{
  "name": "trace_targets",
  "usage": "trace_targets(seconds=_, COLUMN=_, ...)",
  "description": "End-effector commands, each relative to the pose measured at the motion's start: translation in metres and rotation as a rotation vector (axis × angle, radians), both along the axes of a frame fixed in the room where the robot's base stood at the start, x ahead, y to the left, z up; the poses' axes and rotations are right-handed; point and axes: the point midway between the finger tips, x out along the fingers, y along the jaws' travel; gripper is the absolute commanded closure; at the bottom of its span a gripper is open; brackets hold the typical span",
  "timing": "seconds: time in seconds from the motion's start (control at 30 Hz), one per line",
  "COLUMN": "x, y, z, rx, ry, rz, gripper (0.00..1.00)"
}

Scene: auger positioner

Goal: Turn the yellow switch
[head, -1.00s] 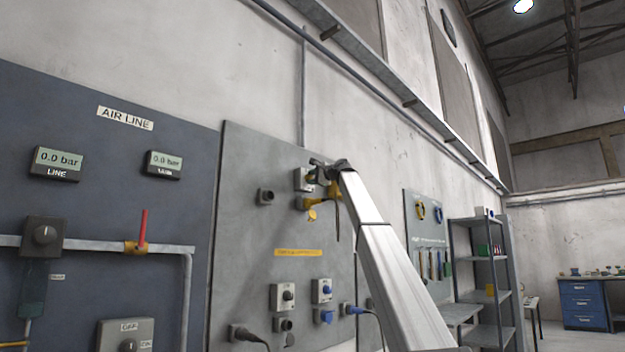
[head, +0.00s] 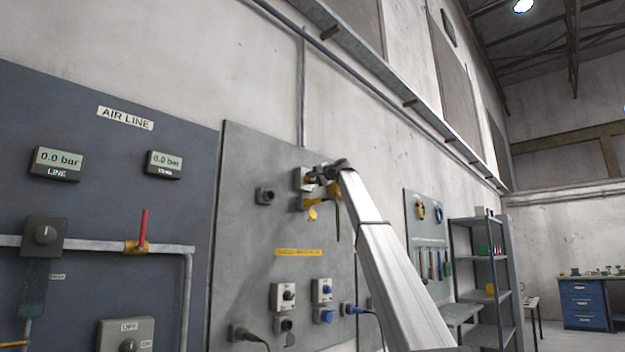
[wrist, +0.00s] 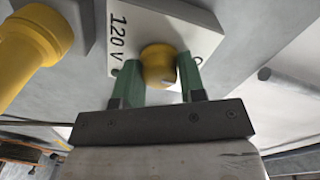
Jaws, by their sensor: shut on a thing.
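The yellow switch (wrist: 158,66) is a round knob on a light plate (wrist: 120,22) marked "120 V" in the wrist view. My gripper (wrist: 160,75) has its two green fingers on either side of the knob, shut on it. In the head view my gripper (head: 322,176) is at the upper right of the grey panel (head: 245,210), and it hides most of the switch box (head: 300,178). A small pale mark shows on the knob's lower edge.
A yellow plug or socket (wrist: 30,45) sits close to the left of my gripper in the wrist view. The blue air line board (head: 100,200) stands at left.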

Motion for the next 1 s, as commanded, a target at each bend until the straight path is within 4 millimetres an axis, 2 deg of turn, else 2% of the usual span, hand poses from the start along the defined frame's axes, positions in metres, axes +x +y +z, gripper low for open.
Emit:
trace_targets(seconds=0.43, x=0.0001, y=0.0011, z=-0.0024, rx=-0.011, ry=-0.007, rz=0.003, gripper=0.87)
trace_targets(seconds=0.47, x=0.0001, y=0.0011, z=-0.0025, rx=-0.011, ry=-0.007, rz=0.003, gripper=0.60)
trace_targets(seconds=0.5, x=0.0002, y=0.0010, z=-0.0023, rx=-0.011, ry=-0.007, rz=0.002, gripper=0.47)
trace_targets(seconds=0.53, x=0.0003, y=0.0010, z=-0.0021, rx=-0.010, ry=-0.006, rz=0.002, gripper=0.39)
trace_targets(seconds=0.83, x=-0.0003, y=-0.0002, z=-0.0009, rx=-0.007, ry=-0.007, rz=0.001, gripper=0.39)
trace_targets(seconds=1.0, x=-0.0059, y=-0.0075, z=-0.0008, rx=-0.007, ry=-0.007, rz=0.000, gripper=0.39)
